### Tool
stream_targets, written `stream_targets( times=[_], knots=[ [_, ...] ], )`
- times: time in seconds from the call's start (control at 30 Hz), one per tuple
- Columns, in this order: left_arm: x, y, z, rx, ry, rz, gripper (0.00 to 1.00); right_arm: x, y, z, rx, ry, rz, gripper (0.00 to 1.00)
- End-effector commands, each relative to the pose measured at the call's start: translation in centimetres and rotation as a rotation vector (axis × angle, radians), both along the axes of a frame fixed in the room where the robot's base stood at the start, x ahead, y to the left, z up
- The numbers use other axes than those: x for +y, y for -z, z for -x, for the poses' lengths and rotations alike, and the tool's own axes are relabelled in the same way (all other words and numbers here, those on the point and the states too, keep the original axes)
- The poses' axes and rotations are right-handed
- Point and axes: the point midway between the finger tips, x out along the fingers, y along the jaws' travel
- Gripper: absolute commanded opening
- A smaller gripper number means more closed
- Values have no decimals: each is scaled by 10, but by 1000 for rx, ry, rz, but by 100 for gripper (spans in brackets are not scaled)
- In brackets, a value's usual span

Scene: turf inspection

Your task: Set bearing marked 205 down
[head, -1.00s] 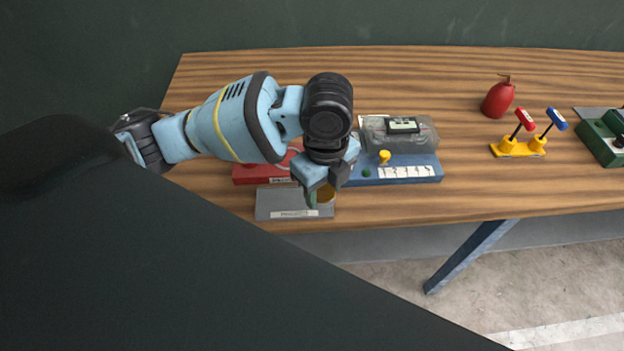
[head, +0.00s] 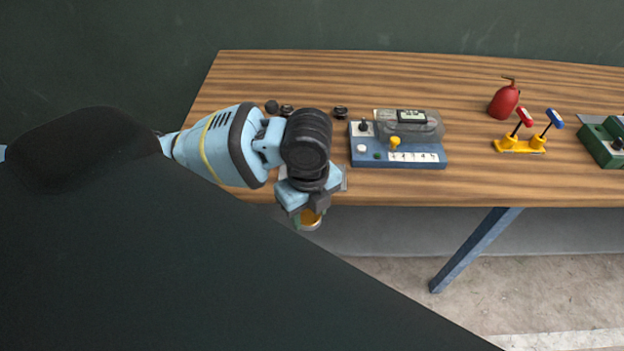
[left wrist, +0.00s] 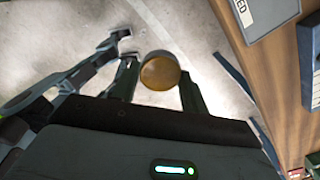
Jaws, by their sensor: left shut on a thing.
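My left gripper (head: 309,212) is shut on a round orange-brown bearing (head: 311,223), just past the front edge of the table in the head view. In the left wrist view the bearing (left wrist: 160,73) sits between the two fingers (left wrist: 158,88), with bare floor behind it. No number is readable on it. A grey plate (left wrist: 268,14) with a label ending in "ED" lies on the table, at the top right of the left wrist view. In the head view my gripper hides most of that plate. My right gripper is not in view.
A blue device (head: 412,160) with a clear cover stands right of my gripper on the wooden table (head: 480,180). Black round parts (head: 340,112) lie behind. A red extinguisher-shaped object (head: 504,101), a yellow switch stand (head: 520,146) and a green box (head: 604,142) stand farther right.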

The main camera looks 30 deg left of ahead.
Motion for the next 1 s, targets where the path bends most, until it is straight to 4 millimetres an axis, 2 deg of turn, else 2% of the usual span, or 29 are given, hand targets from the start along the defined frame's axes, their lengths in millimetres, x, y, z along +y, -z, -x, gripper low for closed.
stream_targets(
  times=[0.17,0.7,0.83,1.0],
  knots=[
    [6,1,-10,1,-5,-1,13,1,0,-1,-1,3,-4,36],
    [65,13,-112,3,-5,-1,13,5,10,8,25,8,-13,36],
    [73,15,-126,2,-3,0,13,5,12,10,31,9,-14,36],
    [76,14,-132,0,0,0,13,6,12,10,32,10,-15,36]
  ],
)
